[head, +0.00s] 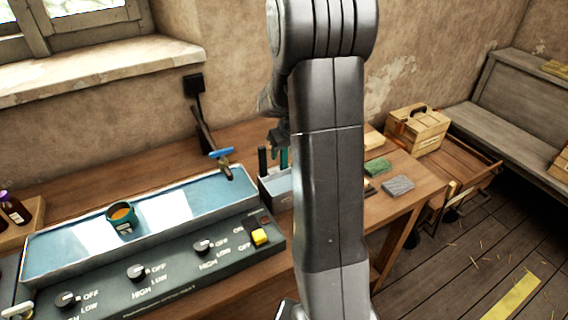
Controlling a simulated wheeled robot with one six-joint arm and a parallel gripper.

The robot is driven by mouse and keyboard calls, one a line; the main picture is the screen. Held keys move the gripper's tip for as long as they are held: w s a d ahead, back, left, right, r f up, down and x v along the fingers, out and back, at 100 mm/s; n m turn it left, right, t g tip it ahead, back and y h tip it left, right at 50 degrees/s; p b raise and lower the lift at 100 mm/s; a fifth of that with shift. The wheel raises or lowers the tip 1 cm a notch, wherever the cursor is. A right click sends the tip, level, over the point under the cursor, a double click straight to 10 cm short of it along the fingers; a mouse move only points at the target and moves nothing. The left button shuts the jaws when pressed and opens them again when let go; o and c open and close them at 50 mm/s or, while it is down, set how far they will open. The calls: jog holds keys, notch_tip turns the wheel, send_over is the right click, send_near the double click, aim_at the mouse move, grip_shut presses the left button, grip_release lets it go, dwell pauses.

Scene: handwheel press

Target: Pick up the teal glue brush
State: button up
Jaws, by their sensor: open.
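A teal handle (284,158), likely the glue brush, stands upright in a small grey-blue holder (276,188) on the bench, beside a black handle (262,160). Its lower end is hidden in the holder, and my arm covers the holder's right part. My gripper (279,139) is open, just above the top of the teal handle and partly hidden behind my arm. I cannot tell whether the fingers are around the handle or touching it.
A long blue tray (185,207) with a teal pot (121,219) lies left, behind a knob panel (165,268). A tap with a blue lever (221,153) rises near the holder. Green and grey blocks (398,186) and a wooden box (417,130) are right.

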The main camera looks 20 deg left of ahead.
grip_shut()
